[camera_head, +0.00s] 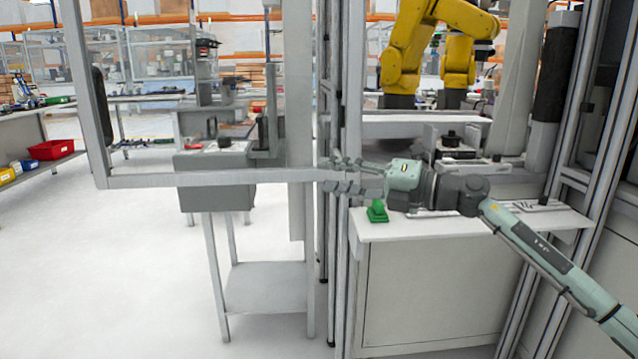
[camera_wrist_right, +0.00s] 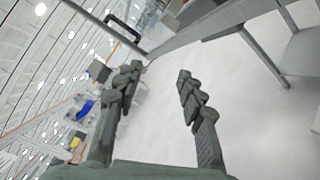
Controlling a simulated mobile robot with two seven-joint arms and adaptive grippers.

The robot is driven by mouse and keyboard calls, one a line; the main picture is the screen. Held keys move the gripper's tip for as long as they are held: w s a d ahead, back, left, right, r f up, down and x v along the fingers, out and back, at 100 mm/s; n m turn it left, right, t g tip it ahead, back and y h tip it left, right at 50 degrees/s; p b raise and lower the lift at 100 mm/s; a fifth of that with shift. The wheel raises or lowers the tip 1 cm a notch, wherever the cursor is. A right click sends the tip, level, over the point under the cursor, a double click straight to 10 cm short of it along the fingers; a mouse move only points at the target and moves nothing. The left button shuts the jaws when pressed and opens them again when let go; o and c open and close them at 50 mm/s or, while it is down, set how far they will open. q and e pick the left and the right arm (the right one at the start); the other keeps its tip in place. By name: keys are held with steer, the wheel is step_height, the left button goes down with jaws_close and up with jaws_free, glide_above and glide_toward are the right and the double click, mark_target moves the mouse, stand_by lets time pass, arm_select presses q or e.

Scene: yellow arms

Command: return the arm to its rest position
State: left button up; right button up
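My right arm comes in from the lower right in the head view. Its gripper (camera_head: 345,177) reaches left in front of a metal frame post, above the left end of a white bench. The right wrist view shows its two dark fingers (camera_wrist_right: 157,90) spread apart with nothing between them, a pale floor behind them. Whether the fingers touch the frame post cannot be told. My left arm and left gripper are not in view.
A green object (camera_head: 377,211) stands on the white bench (camera_head: 400,232) just below my right gripper. A metal door frame (camera_head: 150,180) extends to the left. Yellow robot arms (camera_head: 410,45) stand behind. Metal posts (camera_head: 600,200) rise on the right. Open floor lies at the left.

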steer(key=d+f+m+t+h, duration=0.3)
steer(key=f+m, duration=0.1)
steer(key=m, duration=0.2)
steer(key=d+f+m+t+h, duration=0.3)
steer(key=f+m+t, duration=0.1)
steer(key=m, duration=0.3)
steer(key=d+f+m+t+h, duration=0.3)
steer(key=d+f+m+t, duration=0.1)
steer(key=m, duration=0.3)
steer(key=shift+w+d+f, duration=0.1)
steer(key=shift+w+f, duration=0.1)
steer(key=shift+f, duration=0.6)
steer(key=s+d+f+m+g+h, duration=0.35)
steer(key=s+f, duration=0.25)
steer(key=f, duration=0.4)
steer(key=s+d+f+m+g+h, duration=0.3)
steer(key=s+d+f+m, duration=0.15)
steer(key=s+f, duration=0.4)
steer(key=s+d+f+m+g+h, duration=0.3)
steer(key=s+d+f+m, duration=0.15)
steer(key=f, duration=0.65)
steer(key=s+f+m+g, duration=0.1)
steer(key=s+f, duration=0.3)
steer(key=s, duration=0.5)
steer(key=s+d+f+g, duration=0.1)
steer(key=s+f+g, duration=0.3)
steer(key=s, duration=0.5)
steer(key=shift+s+f+m+g+y, duration=0.25)
steer(key=shift+f+m+g+y, duration=0.15)
steer(key=shift+f, duration=0.25)
